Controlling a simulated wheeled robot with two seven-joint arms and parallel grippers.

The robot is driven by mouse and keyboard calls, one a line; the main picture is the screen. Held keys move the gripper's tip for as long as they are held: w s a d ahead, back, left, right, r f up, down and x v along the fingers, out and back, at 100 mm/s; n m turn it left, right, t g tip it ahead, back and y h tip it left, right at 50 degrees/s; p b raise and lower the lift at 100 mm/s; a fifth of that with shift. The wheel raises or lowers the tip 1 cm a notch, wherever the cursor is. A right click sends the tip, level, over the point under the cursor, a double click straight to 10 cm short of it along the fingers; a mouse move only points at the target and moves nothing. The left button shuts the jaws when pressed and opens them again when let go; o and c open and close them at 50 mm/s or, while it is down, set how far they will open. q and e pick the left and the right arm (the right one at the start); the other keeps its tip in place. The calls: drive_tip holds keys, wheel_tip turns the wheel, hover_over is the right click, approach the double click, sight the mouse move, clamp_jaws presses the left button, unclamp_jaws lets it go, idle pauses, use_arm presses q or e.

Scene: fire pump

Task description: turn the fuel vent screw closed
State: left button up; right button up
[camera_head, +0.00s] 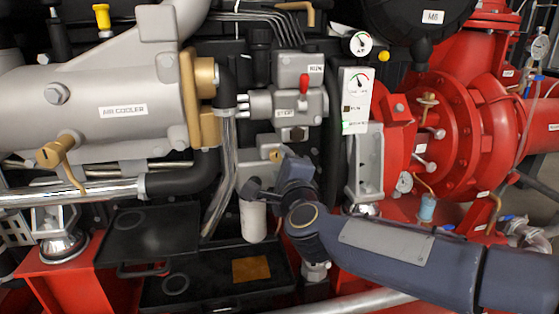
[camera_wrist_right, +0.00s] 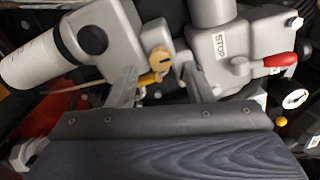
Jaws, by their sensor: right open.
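The fuel vent screw appears to be the small brass knob (camera_head: 275,155) on the grey filter housing below the STOP box. In the right wrist view the brass knob (camera_wrist_right: 159,58) shows a dark slot across its face. My right gripper (camera_head: 274,175) is close to it, with its fingertips mostly hidden in the head view. In the wrist view the right gripper (camera_wrist_right: 154,84) is open, with one finger on each side of the knob's line and a gap between them. I cannot tell if either finger touches it. My left gripper is not in view.
A white filter canister (camera_head: 253,221) hangs beside my right gripper. The grey STOP box (camera_head: 288,106) with a red lever (camera_head: 304,88) is just above. A gauge panel (camera_head: 356,100) stands to the right. A black tray (camera_head: 215,278) lies below.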

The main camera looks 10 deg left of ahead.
drive_tip(key=v, duration=0.5)
drive_tip(key=s+d+f+n+g, duration=0.25)
drive_tip(key=s+d+n, duration=0.2)
drive_tip(key=d, duration=0.35)
drive_tip(key=s+d+f+n+g, duration=0.2)
drive_tip(key=s+d+f+n, duration=0.15)
drive_tip(key=d+n, duration=0.35)
drive_tip(key=s+d+f+n+g+h, duration=0.2)
drive_tip(key=s+d+f+g, duration=0.1)
drive_tip(key=s+d+f, duration=0.55)
drive_tip(key=s+d+f+n+g+h, duration=0.1)
drive_tip(key=s+d+f+g, duration=0.35)
drive_tip(key=s, duration=0.75)
wheel_tip(320, 180, up, 33)
drive_tip(key=d+t+p, duration=0.1)
drive_tip(key=p, duration=3.4)
drive_tip(key=shift+w, duration=0.35)
